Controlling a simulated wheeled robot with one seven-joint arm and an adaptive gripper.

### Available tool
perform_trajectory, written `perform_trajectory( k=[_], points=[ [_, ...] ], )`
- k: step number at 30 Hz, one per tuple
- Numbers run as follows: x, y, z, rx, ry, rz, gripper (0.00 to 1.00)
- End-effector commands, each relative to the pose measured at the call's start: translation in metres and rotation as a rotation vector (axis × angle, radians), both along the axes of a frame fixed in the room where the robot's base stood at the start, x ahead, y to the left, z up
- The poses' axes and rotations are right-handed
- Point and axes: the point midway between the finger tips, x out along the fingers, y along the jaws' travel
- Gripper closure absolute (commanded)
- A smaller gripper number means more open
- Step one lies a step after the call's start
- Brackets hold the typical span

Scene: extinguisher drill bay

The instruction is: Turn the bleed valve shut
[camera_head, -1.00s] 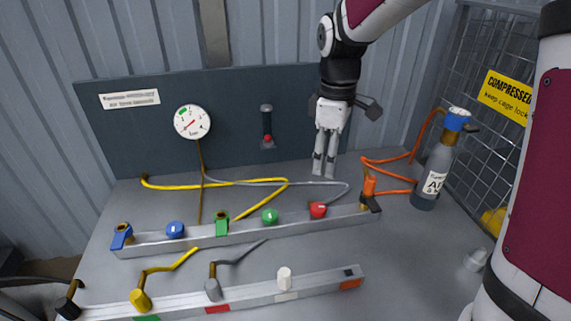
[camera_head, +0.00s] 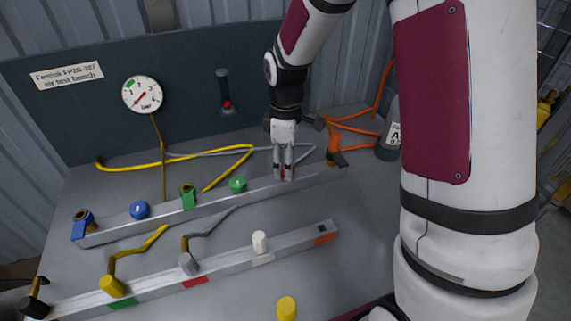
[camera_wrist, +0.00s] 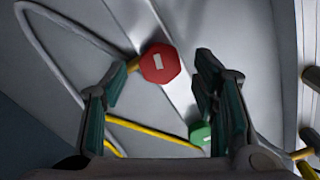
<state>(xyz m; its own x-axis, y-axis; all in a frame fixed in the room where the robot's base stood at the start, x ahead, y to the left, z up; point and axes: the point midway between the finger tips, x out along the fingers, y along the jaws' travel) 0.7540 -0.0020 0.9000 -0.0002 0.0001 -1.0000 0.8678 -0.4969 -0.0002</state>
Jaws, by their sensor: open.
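My gripper (camera_head: 284,174) is open and points down at the right part of the rear rail (camera_head: 213,203). In the wrist view, a red octagonal knob (camera_wrist: 159,64) with a pale bar mark lies between and beyond the fingertips. Whether the fingers touch it cannot be told. In the head view the fingers mostly hide this knob. A green knob (camera_head: 237,184) and a blue knob (camera_head: 139,209) sit further left on the same rail; the green one also shows in the wrist view (camera_wrist: 200,134). No readable label shows which knob is the bleed valve.
A round gauge (camera_head: 142,95) and a tube with a red piece (camera_head: 226,92) are on the back panel. Yellow, grey and orange hoses run behind the rail. A front rail (camera_head: 225,273) carries several fittings. A bottle (camera_head: 388,142) stands at the right, partly hidden by my arm.

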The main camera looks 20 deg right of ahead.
Motion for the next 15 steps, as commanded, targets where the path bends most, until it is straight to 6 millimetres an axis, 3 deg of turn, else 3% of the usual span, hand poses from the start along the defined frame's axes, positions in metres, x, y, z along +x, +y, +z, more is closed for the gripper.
perform_trajectory(
  k=[6, 14, 15],
  points=[
    [-0.0002, 0.0002, -0.0129, 0.0, 0.0, 0.0, 0.46],
    [-0.0003, 0.0001, -0.0132, 0.0, 0.0, 0.0, 0.46],
    [-0.0003, 0.0001, -0.0132, 0.0, 0.0, 0.0, 0.55]
  ],
)
